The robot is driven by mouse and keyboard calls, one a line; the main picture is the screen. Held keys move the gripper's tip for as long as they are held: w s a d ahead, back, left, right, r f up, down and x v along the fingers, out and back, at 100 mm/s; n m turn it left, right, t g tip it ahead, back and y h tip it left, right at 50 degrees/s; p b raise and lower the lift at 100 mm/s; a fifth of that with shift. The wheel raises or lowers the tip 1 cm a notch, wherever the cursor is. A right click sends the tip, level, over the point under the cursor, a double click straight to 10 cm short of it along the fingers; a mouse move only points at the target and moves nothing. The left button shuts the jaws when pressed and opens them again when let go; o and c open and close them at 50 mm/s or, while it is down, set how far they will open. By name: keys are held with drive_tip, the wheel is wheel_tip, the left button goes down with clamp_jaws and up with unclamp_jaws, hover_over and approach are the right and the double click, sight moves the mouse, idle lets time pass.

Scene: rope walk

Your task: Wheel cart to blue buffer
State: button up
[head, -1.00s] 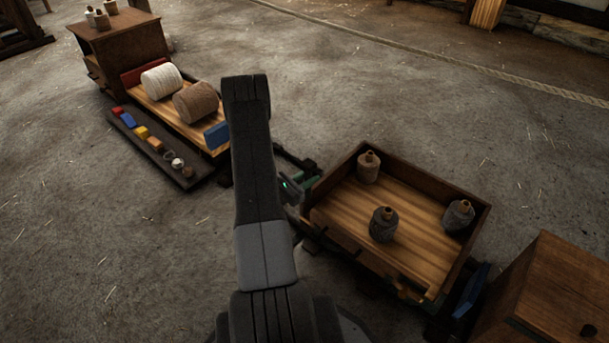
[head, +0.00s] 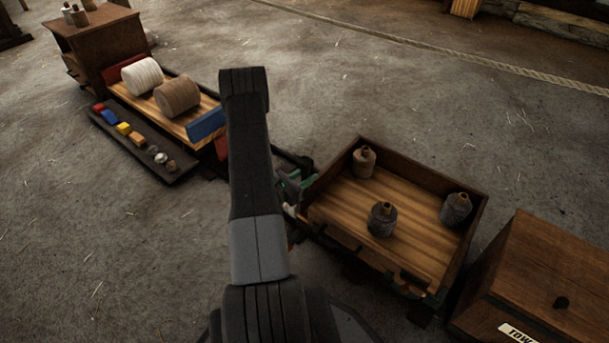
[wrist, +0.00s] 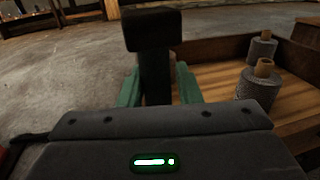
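A blue buffer block (head: 205,124) shows on the end of the left wooden bed. No blue shows between the cart and the right-hand box; that gap is mostly hidden.
A brown wooden box (head: 545,265), labelled "TOW", stands close to the cart's right end. The left bed (head: 190,122) holds a white and a brown roll, with a dark strip (head: 135,140) of small coloured pieces beside it. A rope lies across the floor behind.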

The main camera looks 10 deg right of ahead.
drive_tip(key=shift+o, duration=1.4)
drive_tip(key=shift+s+d, duration=0.1)
drive_tip(key=shift+s, duration=0.05)
drive_tip(key=shift+s+a, duration=0.1)
drive_tip(key=shift+a, duration=0.35)
drive_tip(key=p+v, duration=0.3)
drive_tip(key=v, duration=1)
drive_tip(key=shift+d, duration=0.1)
drive_tip(key=shift+b+x, duration=1.5)
drive_tip(key=shift+x, duration=5.35)
